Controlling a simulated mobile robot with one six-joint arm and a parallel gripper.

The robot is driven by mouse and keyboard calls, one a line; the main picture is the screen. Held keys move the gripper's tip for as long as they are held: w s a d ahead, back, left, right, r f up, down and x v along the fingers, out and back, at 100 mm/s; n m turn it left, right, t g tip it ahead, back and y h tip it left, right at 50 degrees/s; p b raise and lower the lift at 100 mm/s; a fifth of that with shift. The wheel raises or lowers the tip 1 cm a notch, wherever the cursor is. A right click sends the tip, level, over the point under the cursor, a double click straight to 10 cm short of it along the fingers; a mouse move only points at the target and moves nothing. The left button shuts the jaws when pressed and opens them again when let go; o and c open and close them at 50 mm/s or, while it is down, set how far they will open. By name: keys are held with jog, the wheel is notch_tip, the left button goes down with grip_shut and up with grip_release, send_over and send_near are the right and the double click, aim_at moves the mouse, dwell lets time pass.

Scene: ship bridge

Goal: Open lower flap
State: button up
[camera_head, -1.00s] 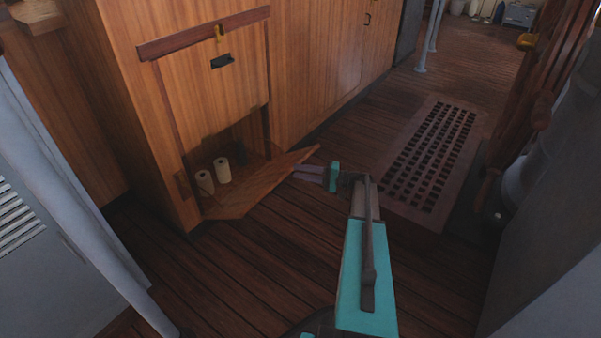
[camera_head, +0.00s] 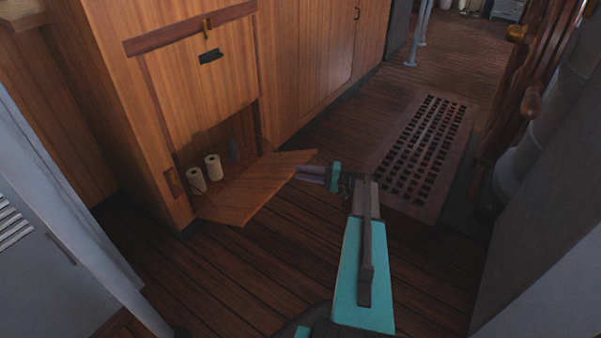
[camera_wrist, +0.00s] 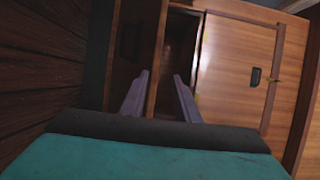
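The lower flap (camera_head: 250,190) of the wooden cabinet is swung out and down from its bottom edge, leaving the compartment open. Two pale rolls (camera_head: 213,167) stand inside. My gripper (camera_head: 308,174) is at the flap's right outer corner. In the wrist view, the two fingers of my gripper (camera_wrist: 160,85) are apart. The flap's edge (camera_wrist: 156,70) shows between them, with the flap's face (camera_wrist: 130,45) on the left. I cannot tell whether either finger touches it.
The closed upper panel (camera_head: 203,80) with a dark handle (camera_head: 210,56) is above the compartment. A floor grating (camera_head: 422,155) lies to the right of my arm. A grey post and locker stand at the left. Plank floor in front of the cabinet is clear.

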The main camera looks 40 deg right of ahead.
jog(key=s+d+f+b, duration=0.1)
jog(key=s+d+f, duration=0.5)
jog(key=shift+s+d, duration=0.2)
jog(key=shift+d, duration=0.05)
dwell(1.6)
jog(key=shift+r, duration=0.1)
dwell(0.7)
